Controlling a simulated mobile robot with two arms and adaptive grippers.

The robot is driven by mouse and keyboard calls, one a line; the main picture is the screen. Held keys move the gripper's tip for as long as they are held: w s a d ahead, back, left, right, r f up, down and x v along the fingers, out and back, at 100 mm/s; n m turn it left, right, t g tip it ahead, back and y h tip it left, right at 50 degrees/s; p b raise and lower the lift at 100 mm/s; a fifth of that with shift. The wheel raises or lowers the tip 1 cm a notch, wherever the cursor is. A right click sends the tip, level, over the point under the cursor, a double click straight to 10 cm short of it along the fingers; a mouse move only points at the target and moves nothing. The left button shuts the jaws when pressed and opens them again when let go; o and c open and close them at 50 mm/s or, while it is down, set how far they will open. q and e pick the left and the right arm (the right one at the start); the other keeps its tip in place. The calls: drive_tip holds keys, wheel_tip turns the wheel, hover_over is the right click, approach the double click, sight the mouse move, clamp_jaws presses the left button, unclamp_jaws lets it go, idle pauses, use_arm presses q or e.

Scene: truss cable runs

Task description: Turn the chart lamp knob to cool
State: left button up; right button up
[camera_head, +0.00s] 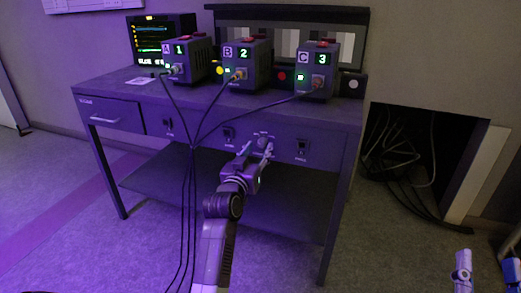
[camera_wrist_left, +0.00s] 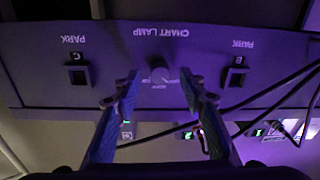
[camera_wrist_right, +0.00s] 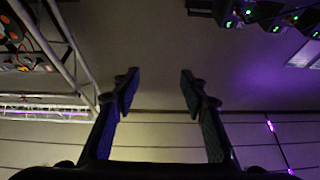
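The chart lamp knob (camera_head: 263,142) is a small round grey knob on the front panel of the desk. In the left wrist view the knob (camera_wrist_left: 160,75) sits below the upside-down CHART LAMP label, with small markings around it too small to read. My left gripper (camera_head: 256,150) is open in front of the panel. Its fingertips (camera_wrist_left: 160,82) stand on either side of the knob, with a gap on both sides. My right gripper (camera_head: 488,264) is at the lower right, away from the desk; the right wrist view shows it open and empty (camera_wrist_right: 160,85).
PARK holders (camera_wrist_left: 79,75) (camera_wrist_left: 235,76) flank the knob. Boxes A (camera_head: 188,58), B (camera_head: 248,62) and C (camera_head: 317,72) stand on the desk (camera_head: 130,84); their black cables (camera_head: 192,190) hang down left of my left arm. A grey-striped chart (camera_head: 290,42) stands behind.

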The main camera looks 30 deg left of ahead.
sight(262, 143)
use_arm(q)
drive_tip(key=shift+x, duration=1.2)
use_arm(e)
drive_tip(key=shift+s+r+t+y, duration=0.15)
drive_tip(key=shift+s+r+t, duration=0.4)
drive_tip(key=shift+r, duration=0.3)
drive_tip(key=shift+s+r+t+y, duration=0.15)
drive_tip(key=shift+s+r+t, duration=0.4)
drive_tip(key=shift+r, duration=0.25)
use_arm(q)
drive_tip(key=shift+c, duration=0.4)
clamp_jaws()
use_arm(e)
drive_tip(key=shift+w, duration=0.1)
